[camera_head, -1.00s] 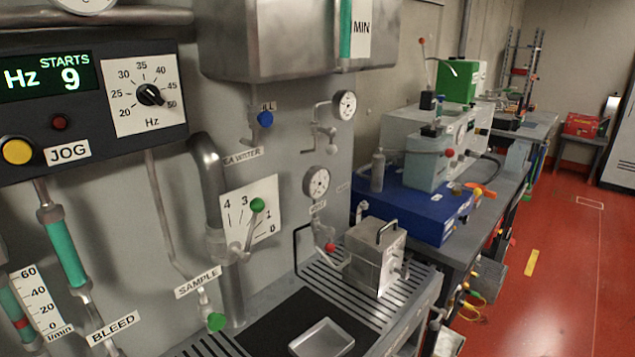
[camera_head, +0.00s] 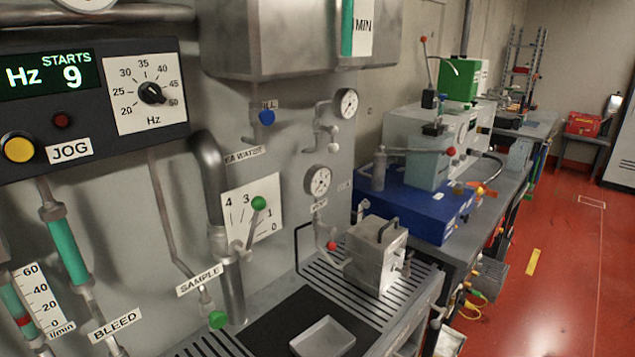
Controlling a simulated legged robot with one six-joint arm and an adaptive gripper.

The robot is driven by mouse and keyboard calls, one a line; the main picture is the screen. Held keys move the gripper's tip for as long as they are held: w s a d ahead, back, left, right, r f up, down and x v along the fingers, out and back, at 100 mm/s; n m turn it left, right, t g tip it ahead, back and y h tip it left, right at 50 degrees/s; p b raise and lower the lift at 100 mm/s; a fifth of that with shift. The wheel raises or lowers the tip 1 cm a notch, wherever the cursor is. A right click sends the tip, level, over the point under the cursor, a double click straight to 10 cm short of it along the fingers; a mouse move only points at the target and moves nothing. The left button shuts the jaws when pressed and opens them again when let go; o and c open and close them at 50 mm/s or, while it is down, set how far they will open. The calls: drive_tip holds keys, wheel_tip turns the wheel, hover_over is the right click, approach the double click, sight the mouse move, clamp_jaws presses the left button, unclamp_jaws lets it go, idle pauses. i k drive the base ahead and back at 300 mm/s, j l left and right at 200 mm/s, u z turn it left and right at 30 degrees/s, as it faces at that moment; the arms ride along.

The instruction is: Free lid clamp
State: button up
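A small grey metal box (camera_head: 373,258) with a dark carrying handle (camera_head: 389,229) on its flat lid stands on the slotted drain top at the right of the near panel. Small metal fittings (camera_head: 406,266) stick out from its right side. I cannot tell from here whether one of them is the lid clamp. Farther back, a pale machine (camera_head: 428,160) on a blue base has a bar with a red knob (camera_head: 450,153); no clamp is clear there either. My gripper is not in view.
The near panel carries a control box (camera_head: 85,95), gauges, a green-knobbed lever (camera_head: 258,204) and pipes. A shallow metal tray (camera_head: 322,337) lies on a black mat. A blue base (camera_head: 420,213) stands on the bench behind the box. The red floor (camera_head: 570,280) at right is mostly clear.

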sight(406, 273)
drive_tip(key=i+l+z, duration=0.25)
drive_tip(key=i, duration=0.25)
drive_tip(key=i+l+z, duration=0.25)
drive_tip(key=i, duration=0.25)
